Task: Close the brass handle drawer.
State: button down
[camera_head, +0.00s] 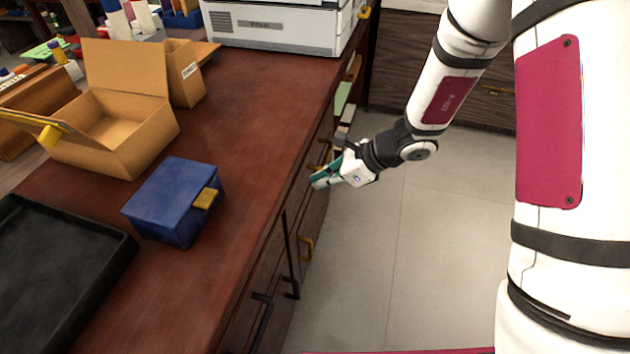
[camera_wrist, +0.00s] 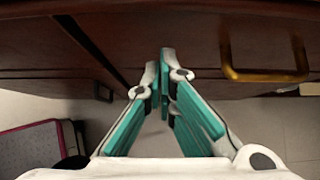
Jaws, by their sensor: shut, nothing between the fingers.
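My gripper (camera_head: 325,178) is beside the desk's front, its teal fingers shut and empty. In the wrist view the fingertips (camera_wrist: 166,52) are close to a dark wood front, left of a brass handle (camera_wrist: 264,76). Whether they touch the wood cannot be told. In the head view a brass handle (camera_head: 316,167) shows just by the fingers, partly hidden, and another brass handle (camera_head: 306,248) sits lower and nearer on the desk front. How far the brass handle drawer stands out is not clear from these views.
Black handles (camera_head: 262,308) stick out nearer on the desk front. The desk top (camera_head: 235,125) holds a blue box (camera_head: 165,200), an open cardboard box (camera_head: 110,130), a black tray (camera_head: 60,280) and a printer (camera_head: 270,30). The tiled floor (camera_head: 430,250) beside the desk is clear.

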jog(key=d+f+p+v, duration=0.1)
jog(key=p+v, duration=0.2)
jog(key=v, duration=0.8)
jog(key=s+a+r+n+g+h, duration=0.1)
jog(key=s+a+r+n+g, duration=0.1)
jog(key=s+r+n, duration=1.05)
jog(key=s+d+r+n+h, duration=0.35)
jog(key=s+d, duration=0.25)
jog(key=s, duration=0.4)
jog(key=s+d+r+n+h, duration=0.35)
jog(key=s+d+n, duration=0.2)
jog(key=s, duration=0.35)
notch_tip(320, 180, up, 18)
jog(key=t+p, duration=0.3)
jog(key=p, duration=1.3)
jog(key=shift+s+t+h, duration=0.15)
jog(key=shift+t+h, duration=0.15)
jog(key=shift+t, duration=0.1)
jog(key=shift+d+r, duration=0.1)
jog(key=shift+r, duration=0.05)
